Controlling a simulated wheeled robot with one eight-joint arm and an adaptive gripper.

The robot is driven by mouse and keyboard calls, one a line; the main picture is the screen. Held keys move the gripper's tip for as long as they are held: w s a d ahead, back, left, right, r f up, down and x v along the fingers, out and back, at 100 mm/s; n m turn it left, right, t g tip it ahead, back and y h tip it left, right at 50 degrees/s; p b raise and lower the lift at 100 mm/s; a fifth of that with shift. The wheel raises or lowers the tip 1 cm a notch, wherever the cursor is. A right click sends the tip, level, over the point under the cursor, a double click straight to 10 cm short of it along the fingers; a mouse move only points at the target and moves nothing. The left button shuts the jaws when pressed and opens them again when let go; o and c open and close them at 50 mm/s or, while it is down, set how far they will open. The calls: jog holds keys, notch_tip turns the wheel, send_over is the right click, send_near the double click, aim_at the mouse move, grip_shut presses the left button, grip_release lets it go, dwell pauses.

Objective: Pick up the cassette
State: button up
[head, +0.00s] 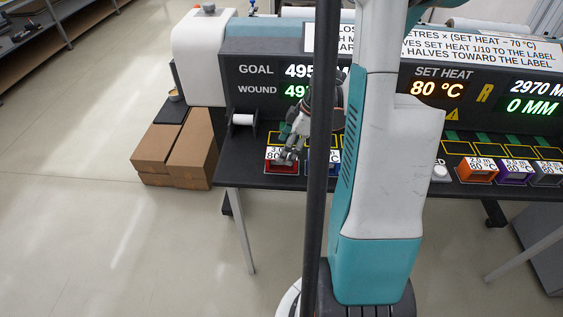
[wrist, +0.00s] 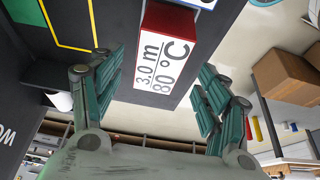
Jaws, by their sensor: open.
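A red cassette (head: 273,167) with a white label stands near the front edge of the dark machine table, partly hidden by my gripper in the head view. In the wrist view the red cassette (wrist: 168,20) shows its label, "3.0 m 80 °C", between the spread fingers. My gripper (wrist: 160,95) is open, with one green-padded finger on each side of the cassette and gaps visible between. In the head view my gripper (head: 289,153) is over the red cassette. A blue cassette (head: 334,160) stands just right of it, partly hidden by my arm.
Orange (head: 477,171), purple (head: 514,173) and grey (head: 547,173) cassettes stand farther right. A white spool (head: 243,120) is left of the red cassette. The display panel (head: 262,84) rises behind. Cardboard boxes (head: 190,150) sit on the floor at left; the floor in front is clear.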

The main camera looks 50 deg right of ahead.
aim_at(272, 153)
jog(key=shift+b+x, duration=1.15)
jog(key=shift+x, duration=1.45)
jog(key=shift+s+d, duration=0.1)
jog(key=shift+d, duration=0.05)
jog(key=shift+f+b, duration=0.25)
jog(key=shift+b, duration=0.05)
jog(key=c, duration=1.2)
